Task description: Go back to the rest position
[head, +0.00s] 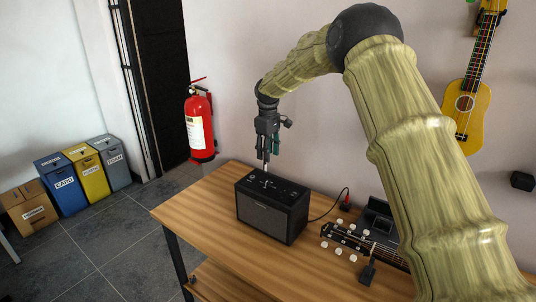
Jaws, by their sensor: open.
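My gripper (268,154) hangs above the black amplifier (272,205), pointing down at its top panel. It is open, and I see nothing held in it. I cannot tell whether the fingertips touch the amplifier. My arm, in a yellow-green cover, reaches from the lower right, up and over to the gripper. It hides part of the wall and the right side of the table.
The amplifier stands on a wooden table (205,205). A guitar headstock (350,238) lies to its right, near a cable (328,212). A yellow ukulele (466,105) hangs on the wall.

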